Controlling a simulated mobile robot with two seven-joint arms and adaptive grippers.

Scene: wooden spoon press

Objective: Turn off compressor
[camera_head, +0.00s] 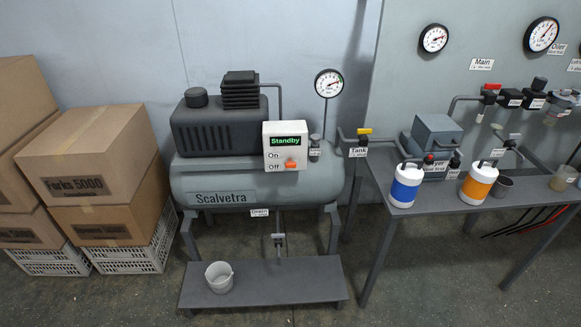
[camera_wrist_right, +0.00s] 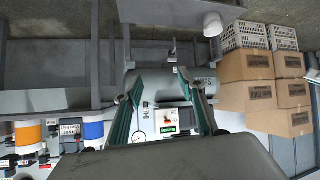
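The grey Scalvetra compressor (camera_head: 245,190) stands against the wall in the head view. Its white control box (camera_head: 285,131) has a green display reading "Standby" and the labels "On" and "Off". The red-orange switch (camera_head: 291,164) is at the lower right of the box, level with "Off". In the right wrist view the picture is upside down, and the control box (camera_wrist_right: 176,119) shows between the fingers of my right gripper (camera_wrist_right: 157,76). These fingers are wide apart with nothing between them, apart from the box. My left gripper is in neither view.
A gauge (camera_head: 328,83) and a yellow-handled Tank valve (camera_head: 360,141) are right of the compressor. A grey bench (camera_head: 430,206) holds blue and orange canisters. Cardboard boxes (camera_head: 90,160) are stacked left. A white bucket (camera_head: 219,277) stands on a low platform (camera_head: 290,280) in front.

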